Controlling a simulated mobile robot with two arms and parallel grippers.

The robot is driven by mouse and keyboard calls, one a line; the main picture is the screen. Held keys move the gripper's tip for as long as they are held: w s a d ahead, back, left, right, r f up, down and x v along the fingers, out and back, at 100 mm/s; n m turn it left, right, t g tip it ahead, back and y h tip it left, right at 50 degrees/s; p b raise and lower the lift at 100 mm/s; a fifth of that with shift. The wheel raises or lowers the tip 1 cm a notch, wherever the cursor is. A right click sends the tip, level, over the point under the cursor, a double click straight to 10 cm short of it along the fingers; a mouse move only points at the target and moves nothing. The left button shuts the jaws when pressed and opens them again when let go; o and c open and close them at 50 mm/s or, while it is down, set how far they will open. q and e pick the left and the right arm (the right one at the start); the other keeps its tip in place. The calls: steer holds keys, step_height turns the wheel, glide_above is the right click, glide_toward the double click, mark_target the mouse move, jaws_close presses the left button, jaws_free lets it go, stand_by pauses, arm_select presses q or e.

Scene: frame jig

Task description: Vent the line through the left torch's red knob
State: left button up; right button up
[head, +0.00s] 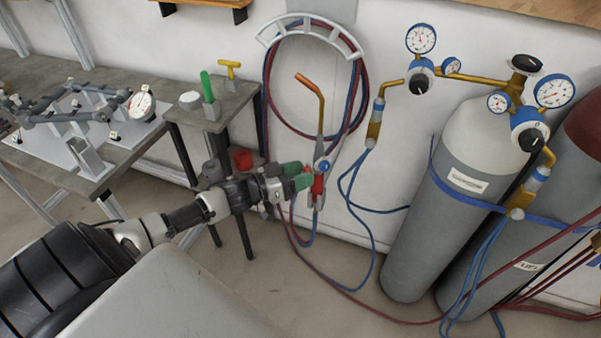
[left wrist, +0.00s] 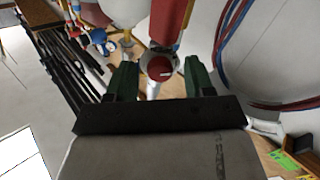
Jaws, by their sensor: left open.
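The torch (head: 321,118) hangs upright against the wall below the hose hanger, with a bent copper tip and a blue knob (head: 323,165). Its red knob (head: 318,184) is low on the handle, partly covered by my gripper in the head view. My left gripper (head: 304,176) has green fingers and reaches the torch from the left. In the left wrist view, the round dark-red knob end (left wrist: 160,67) lies between the two open fingers (left wrist: 162,80), with a gap visible on each side. Whether the fingertips reach past the knob is unclear. My right gripper is not in view.
Red and blue hoses (head: 362,218) hang around and below the torch. Two gas cylinders (head: 440,205) with gauges stand at right. A small stand (head: 228,100) with a green-handled and a yellow-handled tool is left of the torch. A workbench (head: 120,152) with a frame jig is far left.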

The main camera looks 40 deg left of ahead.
arm_select(q)
steer(key=shift+w+d, duration=0.15)
steer(key=shift+c, duration=0.5)
steer(key=c, duration=0.8)
steer(key=m+b, duration=0.3)
steer(key=m, duration=1.7)
steer(key=shift+m, duration=0.4)
